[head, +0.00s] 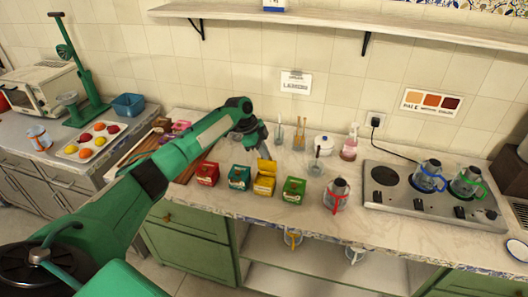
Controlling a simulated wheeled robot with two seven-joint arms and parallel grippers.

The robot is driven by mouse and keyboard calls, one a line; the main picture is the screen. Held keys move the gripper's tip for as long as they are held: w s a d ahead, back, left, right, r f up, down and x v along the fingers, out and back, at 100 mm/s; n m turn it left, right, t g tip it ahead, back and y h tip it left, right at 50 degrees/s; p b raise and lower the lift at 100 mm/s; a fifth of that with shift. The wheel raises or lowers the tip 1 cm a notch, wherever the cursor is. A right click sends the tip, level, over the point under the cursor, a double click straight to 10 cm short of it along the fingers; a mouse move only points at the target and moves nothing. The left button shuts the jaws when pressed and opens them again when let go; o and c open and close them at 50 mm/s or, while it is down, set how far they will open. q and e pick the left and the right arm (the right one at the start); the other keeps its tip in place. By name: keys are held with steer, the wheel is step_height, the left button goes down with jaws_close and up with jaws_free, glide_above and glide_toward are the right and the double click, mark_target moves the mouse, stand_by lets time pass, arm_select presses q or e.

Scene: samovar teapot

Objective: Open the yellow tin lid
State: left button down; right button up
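The yellow tin (264,185) stands on the counter in a row of coloured tins, between the teal tin (239,177) and the green tin (294,189). Its yellow lid (267,165) appears raised at the back of the tin; how far it is open is hard to tell. My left gripper (264,153) is just above and behind the yellow tin, with its fingertips close to the lid. The picture is too small to show whether they touch it or how far apart the fingers are. My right gripper is out of view.
A red tin (207,174) stands left of the teal one. A glass pot with a red handle (337,194) stands to the right, near the counter's front edge. A hob (425,192) with two kettles is further right. Glass cups and jars stand behind.

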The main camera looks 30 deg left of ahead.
arm_select(q)
steer(key=c, duration=1.6)
jaws_free()
steer(key=shift+b+v, duration=2.1)
steer(key=shift+v, duration=4.75)
